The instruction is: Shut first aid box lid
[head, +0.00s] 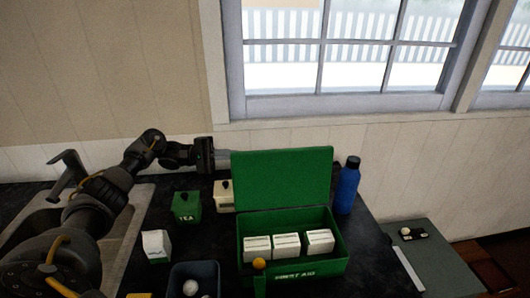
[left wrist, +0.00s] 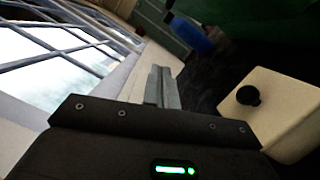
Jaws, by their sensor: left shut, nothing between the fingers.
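The green first aid box (head: 292,268) stands on the dark counter in the head view, with several white packs inside. Its green lid (head: 283,178) is raised, standing near upright at the back edge. My left gripper (head: 222,157) is shut and empty. It is at the lid's upper left edge, pointing right; I cannot tell whether it touches the lid. My right gripper is not in view.
A green tea tin (head: 187,207), a cream canister (head: 223,196) and a white carton (head: 157,246) stand left of the box. A blue bottle (head: 347,186) stands right of the lid. The window wall is close behind.

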